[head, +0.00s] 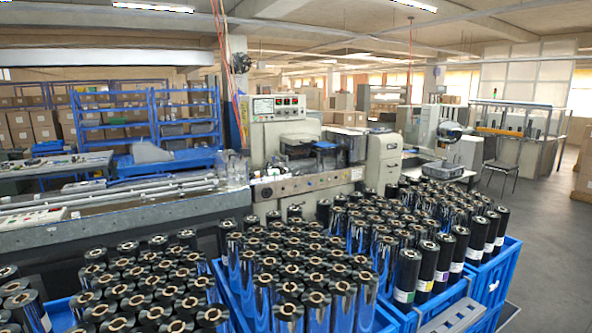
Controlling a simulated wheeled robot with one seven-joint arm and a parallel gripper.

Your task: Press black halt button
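The flow wrapper (330,160) stands at mid-distance in the centre of the head view, a beige machine. Its upper control panel (272,121) has a small screen and several small lit displays and knobs. A lower front panel (310,182) carries a row of small controls. A dark round spot (267,192) shows at the left end of this lower panel; I cannot tell whether it is the black halt button. The buttons are too small to tell apart. My gripper is not in view.
Blue crates (508,262) packed with upright black rolls (408,272) fill the foreground, between me and the machine. A long conveyor table (120,215) runs left of the machine. Blue shelving (145,118) stands behind it. Open grey floor (545,230) lies to the right, near a chair (500,172).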

